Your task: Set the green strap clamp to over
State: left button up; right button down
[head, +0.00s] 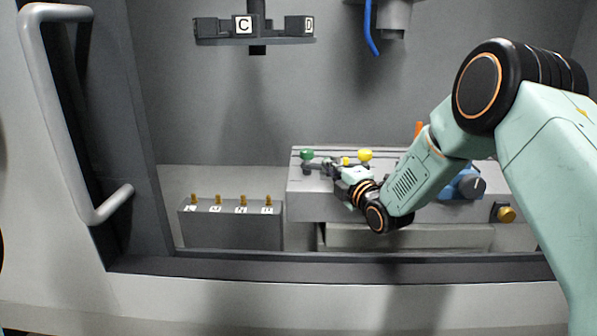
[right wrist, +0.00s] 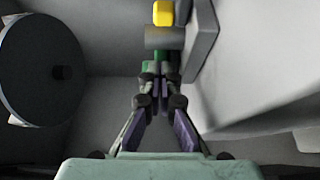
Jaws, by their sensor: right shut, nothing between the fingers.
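The green strap clamp shows as a round green knob (head: 307,155) at the left end of the grey block's top in the head view. My right gripper (head: 313,167) reaches in from the right, its fingertips close beside and just below this knob. In the right wrist view the fingers of my right gripper (right wrist: 159,78) come together at their tips, with nothing held. Green of the clamp (right wrist: 149,66) shows at and just beyond the tips, partly hidden by them. I cannot tell whether they touch it. My left gripper is not in view.
A yellow knob (head: 365,155) stands right of the green one on the grey block (head: 305,205). A low rack (head: 230,230) with several brass pegs stands at left. The booth's front sill (head: 340,268) runs below, and a hanging bar with letter tags (head: 273,40) is above.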

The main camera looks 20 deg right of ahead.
jog(key=shift+w+d, duration=0.2)
jog(key=shift+d, duration=0.15)
dwell(0.4)
jog(key=s+d, duration=0.1)
jog(key=s, duration=1.1)
jog(key=shift+d, duration=0.25)
